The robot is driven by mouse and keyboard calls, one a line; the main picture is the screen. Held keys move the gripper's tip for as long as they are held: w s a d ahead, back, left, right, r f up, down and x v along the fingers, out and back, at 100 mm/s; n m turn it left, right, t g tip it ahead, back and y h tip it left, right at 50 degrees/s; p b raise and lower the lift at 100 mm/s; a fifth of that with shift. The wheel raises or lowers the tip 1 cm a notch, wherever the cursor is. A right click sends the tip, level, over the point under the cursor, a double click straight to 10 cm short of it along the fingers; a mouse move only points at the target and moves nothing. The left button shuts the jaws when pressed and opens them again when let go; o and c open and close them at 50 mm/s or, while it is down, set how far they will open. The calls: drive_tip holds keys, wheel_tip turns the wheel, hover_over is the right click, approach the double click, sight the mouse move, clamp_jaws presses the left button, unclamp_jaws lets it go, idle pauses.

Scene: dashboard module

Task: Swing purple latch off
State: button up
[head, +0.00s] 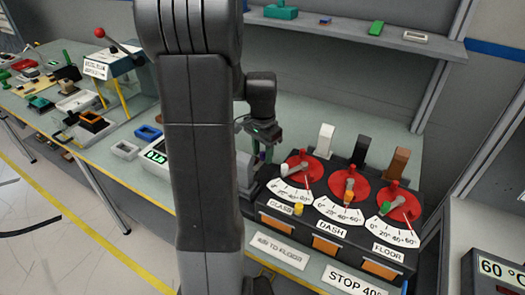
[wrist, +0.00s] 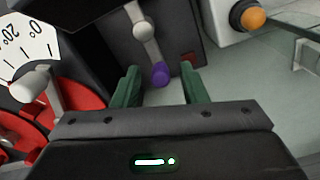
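The purple latch shows in the wrist view as a grey lever (wrist: 150,50) with a purple tip (wrist: 160,75). It pivots at a round grey knob on a dark box face. A small dark red mark (wrist: 189,57) is right of the tip. My gripper (wrist: 161,80) has its two green fingers apart, one on each side of the purple tip, with a visible gap on both sides. Nothing is held. In the head view my gripper (head: 262,150) points down at the left end of the dashboard module (head: 345,180), and my arm hides part of that area.
Red dials (head: 349,186) with white scales line the module, with white, black and brown levers behind. A white dial lever (wrist: 35,85) stands left of my fingers in the wrist view. An orange button (wrist: 253,18) is at upper right. A shelf (head: 350,32) runs behind.

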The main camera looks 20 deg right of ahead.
clamp_jaws()
drive_tip(key=shift+w, duration=0.1)
drive_tip(key=n, duration=0.1)
drive_tip(key=a+n, duration=0.1)
drive_tip(key=n, duration=0.1)
drive_tip(key=shift+w+n, duration=0.3)
drive_tip(key=shift+w, duration=0.1)
drive_tip(key=shift+w+a+n, duration=0.15)
drive_tip(key=shift+a+n, duration=0.2)
drive_tip(key=shift+n, duration=0.55)
drive_tip(key=shift+w+a+n, duration=0.1)
drive_tip(key=shift+a+n, duration=0.2)
drive_tip(key=shift+n, duration=0.6)
unclamp_jaws()
